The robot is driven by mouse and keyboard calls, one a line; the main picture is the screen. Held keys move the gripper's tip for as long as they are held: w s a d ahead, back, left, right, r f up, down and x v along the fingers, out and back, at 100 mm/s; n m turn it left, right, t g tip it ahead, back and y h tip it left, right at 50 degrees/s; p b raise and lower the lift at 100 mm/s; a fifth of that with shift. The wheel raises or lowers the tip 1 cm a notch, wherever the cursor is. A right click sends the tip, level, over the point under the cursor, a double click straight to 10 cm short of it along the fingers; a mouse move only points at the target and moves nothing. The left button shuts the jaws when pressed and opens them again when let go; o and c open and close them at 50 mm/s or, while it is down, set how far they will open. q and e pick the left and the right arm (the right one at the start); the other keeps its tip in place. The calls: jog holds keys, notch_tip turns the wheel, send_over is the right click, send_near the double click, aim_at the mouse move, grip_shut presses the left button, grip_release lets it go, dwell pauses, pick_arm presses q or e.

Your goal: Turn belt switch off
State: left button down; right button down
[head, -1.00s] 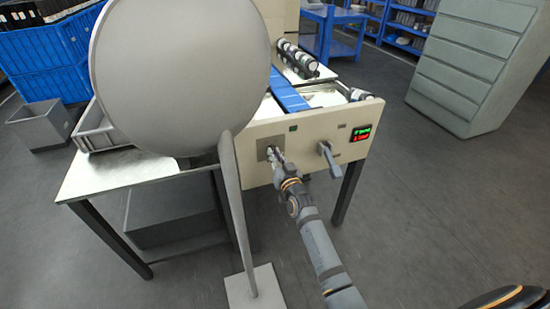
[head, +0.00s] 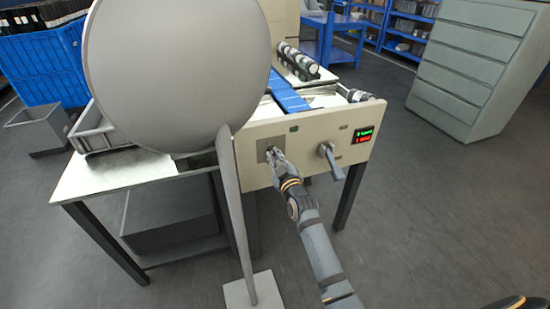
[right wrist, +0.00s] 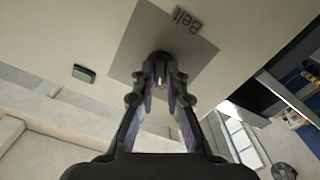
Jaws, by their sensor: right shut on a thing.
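The belt switch sits on a grey square plate (head: 264,147) on the cream front panel (head: 305,131) of the machine. In the right wrist view the plate (right wrist: 150,45) carries a "Belt" label (right wrist: 187,20). My right gripper (head: 271,154) is at the plate, its fingers closed around the small dark switch (right wrist: 160,60). The fingertips (right wrist: 160,84) hide most of the switch, so its position is hard to tell.
A grey lever handle (head: 329,158) and a lit red-green display (head: 362,135) are to the right on the panel. A large grey disc on a stand (head: 178,70) blocks the view on the left. A blue conveyor belt (head: 288,95) runs behind the panel.

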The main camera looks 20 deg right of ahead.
dwell(0.4)
jog(key=c, duration=1.4)
grip_release()
jog(key=shift+s, duration=0.2)
jog(key=s, duration=1.1)
jog(key=shift+s+d, duration=0.2)
jog(key=shift+s, duration=0.15)
